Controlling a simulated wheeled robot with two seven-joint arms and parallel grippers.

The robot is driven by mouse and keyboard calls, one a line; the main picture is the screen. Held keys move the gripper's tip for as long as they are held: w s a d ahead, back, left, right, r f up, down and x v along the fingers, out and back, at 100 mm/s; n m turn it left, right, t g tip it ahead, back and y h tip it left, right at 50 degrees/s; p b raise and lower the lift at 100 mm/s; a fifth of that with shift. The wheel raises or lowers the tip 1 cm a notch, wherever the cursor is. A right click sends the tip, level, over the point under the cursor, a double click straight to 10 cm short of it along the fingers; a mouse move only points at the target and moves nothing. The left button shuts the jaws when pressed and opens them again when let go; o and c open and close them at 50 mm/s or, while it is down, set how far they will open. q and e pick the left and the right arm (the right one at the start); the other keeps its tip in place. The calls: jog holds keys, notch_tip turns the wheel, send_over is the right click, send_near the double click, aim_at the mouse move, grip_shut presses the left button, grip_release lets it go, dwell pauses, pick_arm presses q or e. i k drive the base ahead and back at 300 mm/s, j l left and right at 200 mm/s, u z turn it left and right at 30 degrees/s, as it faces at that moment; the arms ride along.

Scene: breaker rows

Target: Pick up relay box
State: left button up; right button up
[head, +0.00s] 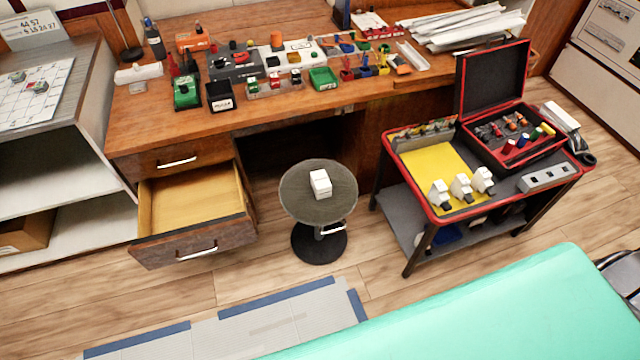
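A small white box (320,183) sits on the round grey top of a stool (300,205) in the middle of the head view. It is the likeliest relay box, but I can read no label on it. Three white breaker-like pieces (461,187) stand in a row on the yellow mat (440,165) of a red-edged cart. Neither of my grippers is in view, so nothing is seen touching the box.
The wooden desk (140,120) behind holds many small coloured parts, and its lower drawer (190,205) stands open. The cart (540,198) at right carries an open red-and-black case (490,85). A turquoise surface (500,310) fills the lower right. Floor shows around the stool.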

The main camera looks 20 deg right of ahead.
aim_at(320, 183)
jog(key=i+l+z, duration=0.1)
jog(key=i+z, duration=0.65)
jog(key=i+j+z, duration=0.15)
jog(key=i+z, duration=0.25)
